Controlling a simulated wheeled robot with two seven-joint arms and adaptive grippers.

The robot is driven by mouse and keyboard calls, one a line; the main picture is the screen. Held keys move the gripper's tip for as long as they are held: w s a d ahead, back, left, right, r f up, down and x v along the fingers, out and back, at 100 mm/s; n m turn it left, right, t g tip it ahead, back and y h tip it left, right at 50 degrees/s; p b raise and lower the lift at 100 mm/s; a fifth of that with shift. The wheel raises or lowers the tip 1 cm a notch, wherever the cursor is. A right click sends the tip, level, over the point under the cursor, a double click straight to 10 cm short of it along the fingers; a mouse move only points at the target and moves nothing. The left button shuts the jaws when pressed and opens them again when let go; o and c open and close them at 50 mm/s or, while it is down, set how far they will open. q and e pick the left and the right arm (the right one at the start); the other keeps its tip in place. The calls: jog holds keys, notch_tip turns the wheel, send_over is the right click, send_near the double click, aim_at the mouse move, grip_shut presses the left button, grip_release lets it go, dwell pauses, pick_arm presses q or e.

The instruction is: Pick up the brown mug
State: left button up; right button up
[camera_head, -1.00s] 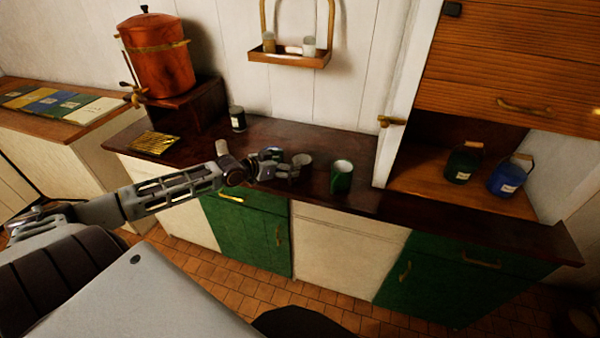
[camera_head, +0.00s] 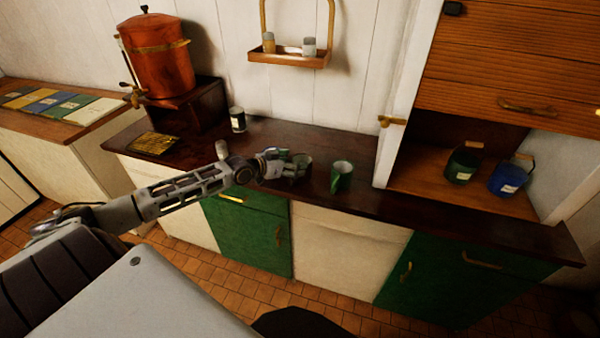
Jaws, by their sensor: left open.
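A mug (camera_head: 304,159) stands on the dark counter right at my left gripper. Its colour is hard to tell, dull grey-brown, and the fingers hide much of it; no other mug here looks brown. My left gripper (camera_head: 286,167) is open, with its fingers at the near left side of this mug. I cannot tell whether they touch it. A green mug (camera_head: 341,177) stands just to the right, apart from the gripper. My right gripper is not in view.
The dark counter (camera_head: 370,204) runs along the wall. A dark labelled jar (camera_head: 237,119) and a copper urn (camera_head: 158,56) stand farther left. A small wall shelf (camera_head: 290,60) hangs above. Green and blue pots (camera_head: 508,178) stand in the right alcove.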

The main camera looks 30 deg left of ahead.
aim_at(309, 160)
pick_arm(q)
jog(key=shift+w+f, duration=0.1)
jog(key=shift+w, duration=0.05)
jog(key=shift+x, duration=2.45)
jog(key=shift+f, duration=0.1)
jog(key=c, duration=0.9)
jog(key=shift+r, duration=5.05)
